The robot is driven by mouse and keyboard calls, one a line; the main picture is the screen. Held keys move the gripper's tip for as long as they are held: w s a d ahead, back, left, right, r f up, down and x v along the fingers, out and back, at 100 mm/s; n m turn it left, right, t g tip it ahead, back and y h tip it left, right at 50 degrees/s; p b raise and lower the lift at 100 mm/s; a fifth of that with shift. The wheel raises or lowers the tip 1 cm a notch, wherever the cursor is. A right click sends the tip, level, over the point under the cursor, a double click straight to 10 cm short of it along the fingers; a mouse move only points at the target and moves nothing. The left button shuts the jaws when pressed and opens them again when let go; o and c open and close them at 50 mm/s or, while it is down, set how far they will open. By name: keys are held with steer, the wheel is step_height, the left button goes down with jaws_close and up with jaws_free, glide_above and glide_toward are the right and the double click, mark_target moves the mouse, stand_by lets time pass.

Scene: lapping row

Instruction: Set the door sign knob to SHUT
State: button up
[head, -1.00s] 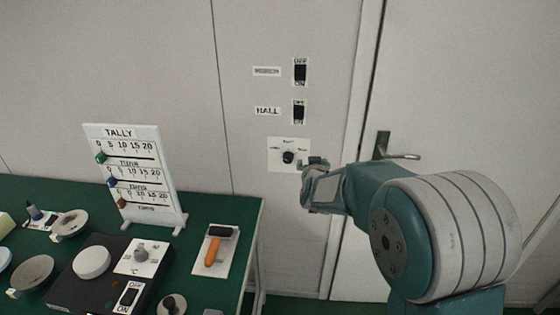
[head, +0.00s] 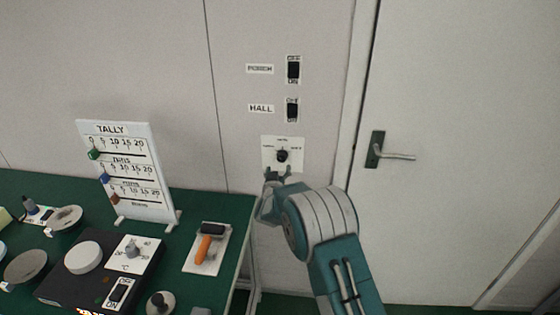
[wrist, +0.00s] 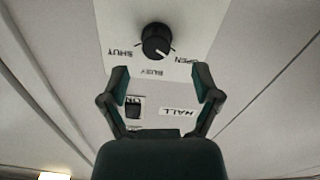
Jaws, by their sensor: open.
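The door sign knob (head: 282,155) is a black dial on a white plate (head: 298,143) on the wall, left of the door. In the wrist view the knob (wrist: 155,39) appears upside down, with SHUT to the left, BUSY below and OPEN to the right. Its white pointer line points toward the OPEN side. My gripper (head: 277,173) is open and empty just below the knob in the head view. In the wrist view its two fingers (wrist: 161,72) stand apart, with the knob beyond them and roughly between them. They do not appear to touch it.
Above the plate are the HALL switch (head: 292,110) and the PORCH switch (head: 293,69). The door handle (head: 395,156) is to the right. The green table (head: 235,215) at left holds a TALLY board (head: 125,170), a black box and several small things.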

mark_target(281, 160)
steer(key=w, duration=0.3)
steer(key=shift+w+d, duration=0.3)
steer(key=shift+w, duration=1.05)
jaws_close()
